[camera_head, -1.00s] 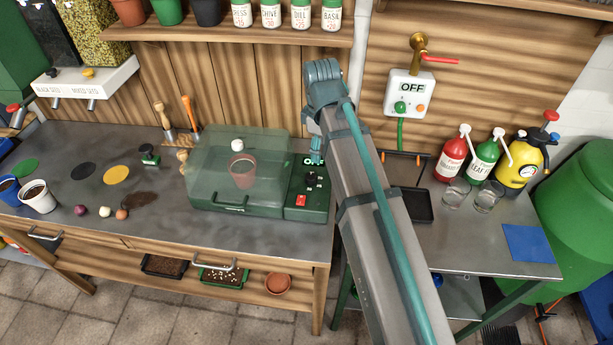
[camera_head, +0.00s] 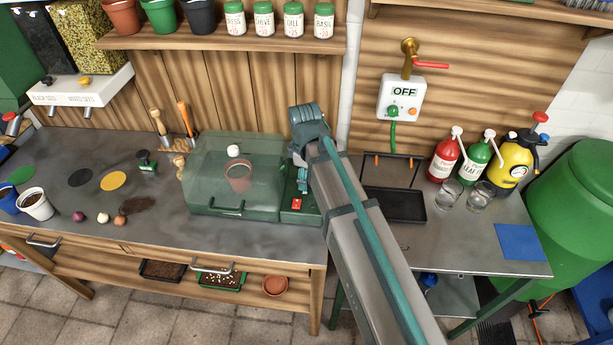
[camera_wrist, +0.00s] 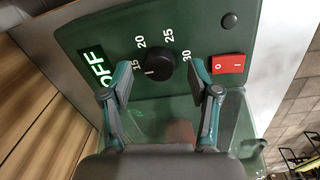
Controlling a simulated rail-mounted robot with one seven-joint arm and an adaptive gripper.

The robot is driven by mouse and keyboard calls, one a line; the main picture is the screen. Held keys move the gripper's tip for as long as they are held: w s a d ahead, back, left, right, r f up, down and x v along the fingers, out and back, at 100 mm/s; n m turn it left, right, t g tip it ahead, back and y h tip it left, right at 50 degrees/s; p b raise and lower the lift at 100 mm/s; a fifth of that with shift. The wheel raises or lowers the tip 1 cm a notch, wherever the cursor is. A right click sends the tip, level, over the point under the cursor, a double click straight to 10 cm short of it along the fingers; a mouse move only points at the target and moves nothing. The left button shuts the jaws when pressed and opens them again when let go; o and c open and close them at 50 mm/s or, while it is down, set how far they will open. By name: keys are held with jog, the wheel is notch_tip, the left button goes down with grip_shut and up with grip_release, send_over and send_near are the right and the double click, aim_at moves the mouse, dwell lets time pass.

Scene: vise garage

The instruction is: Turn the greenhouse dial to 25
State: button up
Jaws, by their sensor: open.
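The greenhouse (camera_head: 235,165) is a clear-lidded green box on the left bench with a pot inside. Its green control panel (camera_wrist: 185,25) carries a black dial (camera_wrist: 160,66) marked 15, 20, 25 and 30. The dial's pale mark seems to lie on the side near 15. A display (camera_wrist: 92,68) on the panel reads OFF, and a red rocker switch (camera_wrist: 229,64) sits beside the dial. My gripper (camera_wrist: 157,78) is open, with a finger on either side of the dial, apparently not touching it. In the head view my arm hides the dial, while the red switch (camera_head: 296,204) shows.
A wall box (camera_head: 399,99) with another OFF sign hangs under a tap. A black tray (camera_head: 394,204), spray bottles and glass jars stand on the right table. Small tools and bulbs lie on the left bench. A shelf (camera_head: 225,42) holds pots and shakers above.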

jog(key=shift+f, duration=0.7)
jog(key=c, duration=1.2)
jog(key=shift+o, duration=0.2)
